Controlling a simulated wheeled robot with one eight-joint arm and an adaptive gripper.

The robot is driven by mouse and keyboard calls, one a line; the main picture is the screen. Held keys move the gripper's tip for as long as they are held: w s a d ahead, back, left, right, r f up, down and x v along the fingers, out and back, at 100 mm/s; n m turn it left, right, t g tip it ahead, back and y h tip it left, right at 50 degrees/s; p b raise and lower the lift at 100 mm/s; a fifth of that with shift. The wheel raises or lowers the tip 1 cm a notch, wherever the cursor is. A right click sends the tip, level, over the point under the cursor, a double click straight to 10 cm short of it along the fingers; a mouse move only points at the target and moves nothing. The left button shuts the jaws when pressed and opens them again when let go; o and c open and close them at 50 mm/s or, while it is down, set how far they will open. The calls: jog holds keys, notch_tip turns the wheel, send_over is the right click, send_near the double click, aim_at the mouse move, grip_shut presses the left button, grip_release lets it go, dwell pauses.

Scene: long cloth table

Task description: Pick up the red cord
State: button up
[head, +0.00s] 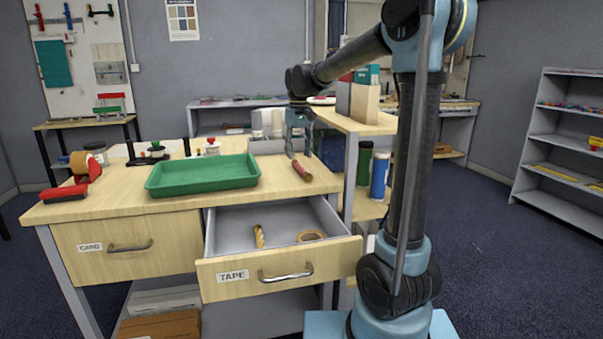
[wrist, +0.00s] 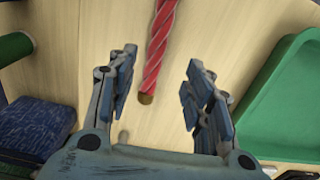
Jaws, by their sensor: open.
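The red cord (head: 302,171) is a short, twisted red rod-like piece with a brownish end. It lies on the wooden tabletop near the right edge of the desk, right of the green tray. In the wrist view the red cord (wrist: 160,45) runs from the top edge down into the gap between my fingers, its brown end pointing toward my palm. My gripper (head: 298,150) is open, pointing down over the desk beside the cord. In the wrist view my gripper (wrist: 160,68) has a finger on either side of the cord, apart from it.
The green tray (head: 203,176) sits left of the cord and shows at right in the wrist view (wrist: 285,95). Below, the open TAPE drawer (head: 280,270) holds a yellow twisted piece (head: 259,236) and a tape ring (head: 310,235).

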aim_at(301, 166)
jog(key=shift+s+d+f, duration=0.1)
jog(key=shift+d+f, duration=0.1)
jog(key=shift+f, duration=1.05)
jog(key=shift+d+f, duration=0.2)
jog(key=shift+f, duration=1.05)
grip_shut()
